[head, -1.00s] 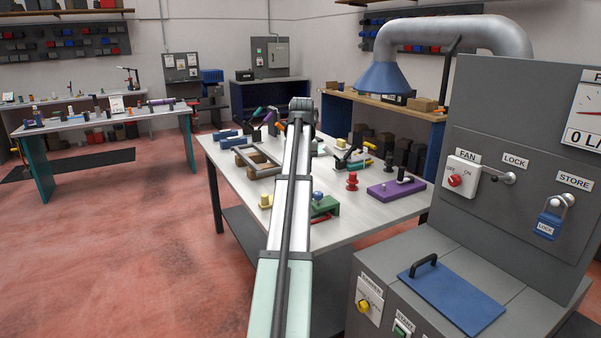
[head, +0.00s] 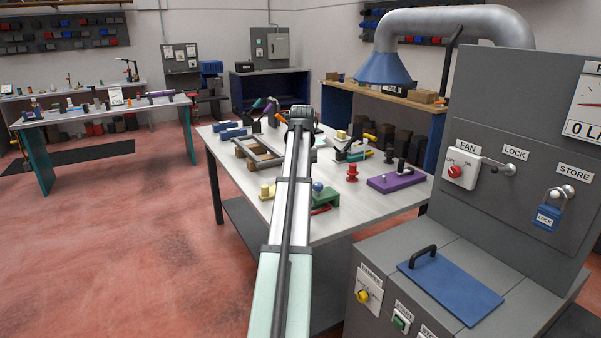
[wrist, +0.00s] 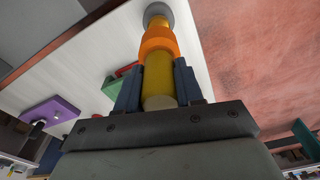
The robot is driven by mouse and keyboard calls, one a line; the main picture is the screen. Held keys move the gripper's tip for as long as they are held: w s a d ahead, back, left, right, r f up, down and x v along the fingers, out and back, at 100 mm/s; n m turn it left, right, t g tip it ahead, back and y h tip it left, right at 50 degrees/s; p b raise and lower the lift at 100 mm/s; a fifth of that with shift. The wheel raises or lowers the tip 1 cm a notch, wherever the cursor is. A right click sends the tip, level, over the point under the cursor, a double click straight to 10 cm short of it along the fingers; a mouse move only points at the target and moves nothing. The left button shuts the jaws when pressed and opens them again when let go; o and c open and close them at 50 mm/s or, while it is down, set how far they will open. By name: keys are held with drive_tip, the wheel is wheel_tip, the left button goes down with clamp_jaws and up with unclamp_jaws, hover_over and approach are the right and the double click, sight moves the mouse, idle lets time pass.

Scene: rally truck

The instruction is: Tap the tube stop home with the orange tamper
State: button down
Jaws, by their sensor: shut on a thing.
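My gripper (wrist: 158,70) is shut on the yellow shaft of the orange tamper (wrist: 158,44) in the wrist view. The tamper has an orange collar and a grey round end pointing away from the fingers. A pale end of the shaft shows between the fingers near the palm. In the wrist view the tamper lies over the white table's edge region, with its height above the top unclear. I cannot pick out the tube stop for certain.
The white table (head: 350,218) holds a purple block (head: 396,180), a green block (head: 326,199), a red knob (head: 352,173), a yellow knobbed piece (head: 267,191) and a wooden frame (head: 257,153). A grey control cabinet (head: 520,130) stands at right. Red floor lies left.

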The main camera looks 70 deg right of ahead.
drive_tip(key=shift+f, duration=0.1)
idle(0.4)
wheel_tip(320, 180, down, 6)
drive_tip(key=shift+a+f, duration=0.1)
drive_tip(key=shift+f, duration=0.1)
drive_tip(key=shift+r, duration=1.8)
drive_tip(key=shift+r, duration=0.1)
drive_tip(key=shift+r, duration=1.25)
drive_tip(key=shift+f, duration=0.1)
